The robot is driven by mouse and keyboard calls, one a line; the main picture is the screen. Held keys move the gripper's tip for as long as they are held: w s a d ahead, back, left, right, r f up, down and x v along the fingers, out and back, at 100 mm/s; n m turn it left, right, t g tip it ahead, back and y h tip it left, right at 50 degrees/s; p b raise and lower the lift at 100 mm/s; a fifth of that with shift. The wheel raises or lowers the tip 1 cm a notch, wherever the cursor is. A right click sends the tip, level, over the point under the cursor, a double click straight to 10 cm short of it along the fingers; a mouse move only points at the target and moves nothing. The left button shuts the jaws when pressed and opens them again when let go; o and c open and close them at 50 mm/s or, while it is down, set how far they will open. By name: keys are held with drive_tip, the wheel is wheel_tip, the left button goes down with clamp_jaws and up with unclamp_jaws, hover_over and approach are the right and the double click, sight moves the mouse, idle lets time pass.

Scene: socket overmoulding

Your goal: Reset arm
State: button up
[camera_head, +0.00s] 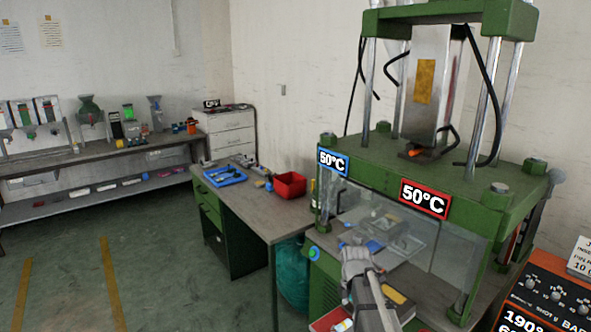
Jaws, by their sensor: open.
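My gripper (355,262) is a grey shape at the end of my arm, in front of the green moulding press (440,170). It is open. Its fingertips point away from me and are too small to make out clearly, and I see nothing held in it. Behind it, the press's clear guard (460,255) encloses the mould area, where a pale plate (390,235) lies. I cannot tell whether my gripper is inside the guard opening or just before it.
Left of the press stands a workbench (262,218) with a red bin (290,185) and a blue tray (224,176). An orange control panel (545,300) is at lower right. A red box (328,321) sits below my gripper. The floor (160,250) at left is clear.

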drive_tip(key=s+m, duration=1.4)
drive_tip(key=m, duration=0.8)
drive_tip(key=shift+c, duration=0.2)
idle(1.6)
